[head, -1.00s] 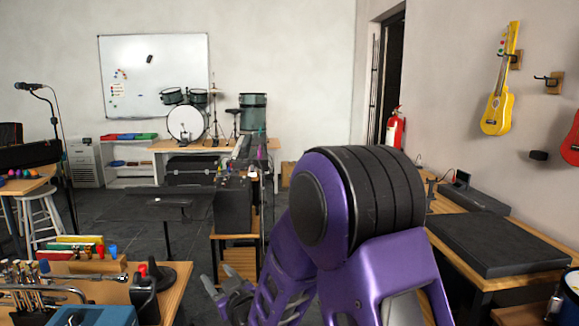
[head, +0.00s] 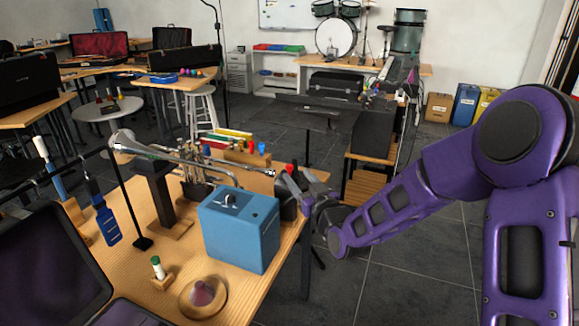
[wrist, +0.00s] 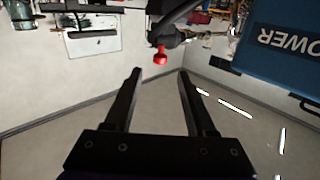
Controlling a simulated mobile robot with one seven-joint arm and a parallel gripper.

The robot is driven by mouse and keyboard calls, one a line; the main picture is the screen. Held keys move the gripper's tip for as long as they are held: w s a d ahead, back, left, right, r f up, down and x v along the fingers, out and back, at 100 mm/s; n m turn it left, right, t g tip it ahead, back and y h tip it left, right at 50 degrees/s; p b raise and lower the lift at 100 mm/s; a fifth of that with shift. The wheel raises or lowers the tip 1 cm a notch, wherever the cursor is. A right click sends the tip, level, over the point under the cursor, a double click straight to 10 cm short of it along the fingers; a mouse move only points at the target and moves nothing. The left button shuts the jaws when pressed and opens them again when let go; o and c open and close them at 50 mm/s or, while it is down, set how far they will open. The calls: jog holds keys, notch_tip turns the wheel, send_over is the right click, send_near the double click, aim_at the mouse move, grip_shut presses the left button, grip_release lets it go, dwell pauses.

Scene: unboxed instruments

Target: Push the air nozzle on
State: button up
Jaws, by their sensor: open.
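A black device (head: 288,206) with a red top (head: 289,168) stands at the bench's right edge, partly behind a blue box. I cannot tell whether its red part is the air nozzle. In the wrist view, a red tip (wrist: 161,57) on a dark body (wrist: 170,36) shows beyond the open fingers, roughly between them in the picture. My gripper (head: 298,184) is beside the black device in the head view; I cannot tell whether it touches it. In the wrist view my gripper (wrist: 160,75) has its two fingers apart, with nothing between them.
The blue box (head: 240,230) stands close left of my gripper; its side (wrist: 280,55), marked POWER, fills the wrist view's upper right. A silver trumpet (head: 150,150) lies on a dark stand (head: 158,195). The wooden bench (head: 205,265) ends left of open floor (head: 400,265).

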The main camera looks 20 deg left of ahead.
aim_at(291, 167)
jog(key=x, duration=0.7)
jog(key=shift+d, duration=0.1)
grip_shut()
dwell(1.2)
